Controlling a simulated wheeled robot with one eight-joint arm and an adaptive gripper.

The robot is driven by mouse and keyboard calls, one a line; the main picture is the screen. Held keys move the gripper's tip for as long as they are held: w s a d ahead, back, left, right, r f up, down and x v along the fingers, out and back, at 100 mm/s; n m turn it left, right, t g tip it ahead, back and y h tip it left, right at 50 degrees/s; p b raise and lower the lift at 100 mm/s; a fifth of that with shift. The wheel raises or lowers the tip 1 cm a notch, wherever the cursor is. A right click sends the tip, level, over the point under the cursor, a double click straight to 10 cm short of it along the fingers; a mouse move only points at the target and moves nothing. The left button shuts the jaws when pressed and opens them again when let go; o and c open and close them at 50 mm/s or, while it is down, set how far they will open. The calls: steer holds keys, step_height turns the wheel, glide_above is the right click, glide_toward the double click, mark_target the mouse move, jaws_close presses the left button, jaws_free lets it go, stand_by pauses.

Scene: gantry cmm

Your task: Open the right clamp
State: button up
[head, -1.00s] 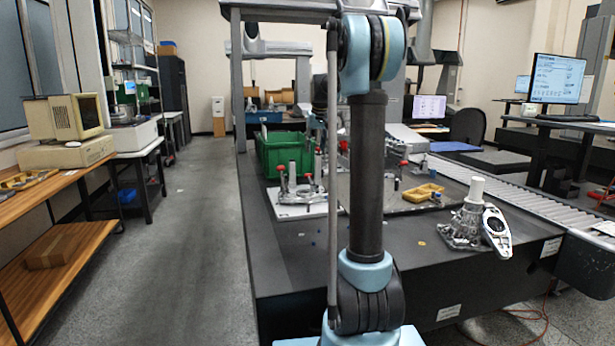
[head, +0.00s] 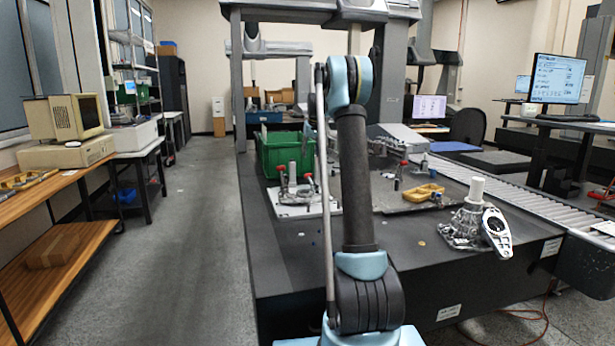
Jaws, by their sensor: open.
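A white fixture plate (head: 290,211) lies on the dark table left of my arm, in the head view. Red-tipped toggle clamps stand on it: a left clamp (head: 283,178) and a right clamp (head: 308,179), with a grey post between them. The right clamp is small in the picture, and I cannot tell whether it is open or shut. My upper arm rises in front of the table, to the right of the fixture. My gripper does not show; my own arm hides the far part of the reach.
A green crate (head: 283,153) stands behind the fixture. A roller conveyor (head: 530,205) runs along the right. The table's front left is mostly clear.

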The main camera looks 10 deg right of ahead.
mark_target(310, 178)
steer(key=x, duration=1.3)
steer(key=shift+w+f, duration=0.1)
steer(key=shift+f, duration=0.25)
steer(key=shift+c, duration=0.5)
jaws_close()
